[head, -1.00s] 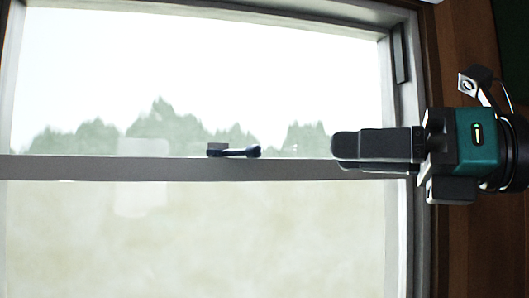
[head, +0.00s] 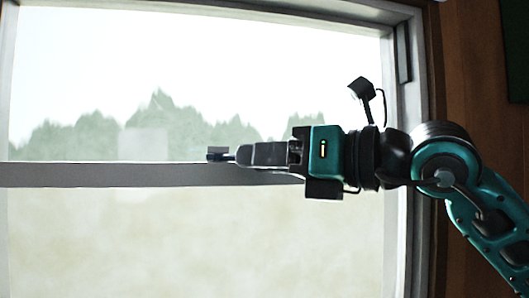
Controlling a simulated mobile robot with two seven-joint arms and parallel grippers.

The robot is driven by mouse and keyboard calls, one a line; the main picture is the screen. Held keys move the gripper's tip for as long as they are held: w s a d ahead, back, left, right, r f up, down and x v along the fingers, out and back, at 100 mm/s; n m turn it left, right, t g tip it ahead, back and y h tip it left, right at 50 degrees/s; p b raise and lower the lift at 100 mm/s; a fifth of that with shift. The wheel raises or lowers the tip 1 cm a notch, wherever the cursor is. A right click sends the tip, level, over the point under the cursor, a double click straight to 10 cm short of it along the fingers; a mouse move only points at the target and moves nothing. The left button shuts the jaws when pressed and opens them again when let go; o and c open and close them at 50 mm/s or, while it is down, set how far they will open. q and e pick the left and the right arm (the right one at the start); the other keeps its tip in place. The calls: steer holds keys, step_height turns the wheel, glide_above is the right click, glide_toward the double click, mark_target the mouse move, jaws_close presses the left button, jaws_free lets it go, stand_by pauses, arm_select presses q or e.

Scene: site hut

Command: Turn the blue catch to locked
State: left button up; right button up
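The blue catch (head: 217,155) sits on the window's horizontal rail, left of the middle of the head view. It looks dark blue, with a small grey block behind it. Its lever points right along the rail, and the lever's right end is hidden by my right gripper. My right gripper (head: 240,155) reaches in from the right, with its fingertips at the lever's end. The fingers overlap edge-on, so I cannot tell whether they are open or shut, or whether they touch the lever. My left gripper is not in view.
The grey rail (head: 120,175) crosses the window between an upper and a lower pane. The window frame (head: 412,70) stands at the right, with a brown wood wall (head: 465,75) beyond it. The space in front of the panes left of the catch is clear.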

steer(key=shift+a, duration=0.1)
steer(key=shift+c, duration=0.4)
jaws_close()
